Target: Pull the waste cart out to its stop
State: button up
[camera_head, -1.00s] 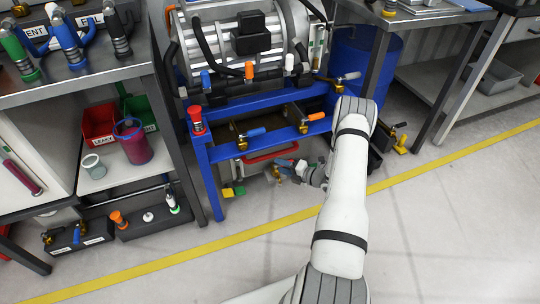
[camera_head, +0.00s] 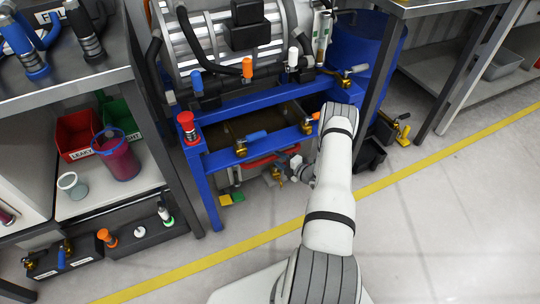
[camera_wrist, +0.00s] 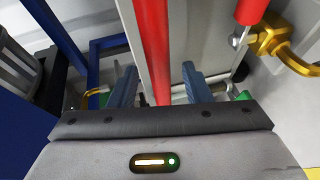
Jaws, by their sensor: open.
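The waste cart (camera_head: 236,176) is a pale box low under the blue frame, with a red bar handle (camera_head: 262,162) across its front. In the wrist view the red handle (camera_wrist: 153,50) runs lengthwise between my fingers, with the cart's pale panel (camera_wrist: 187,40) behind it. My gripper (camera_wrist: 160,84) is open, one blue-grey finger on each side of the handle. No finger clearly touches it.
The blue frame (camera_head: 207,185) surrounds the cart, with valves on its front rail. A brass valve with a red grip (camera_wrist: 265,38) is close at the upper right of the wrist view. A blue drum (camera_head: 372,45) stands to the right. Floor (camera_head: 420,230) in front is clear.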

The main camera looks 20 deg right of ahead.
jog(key=shift+a+b+x, duration=0.2)
jog(key=shift+b+x, duration=0.25)
jog(key=shift+x, duration=1.85)
jog(key=shift+c, duration=0.3)
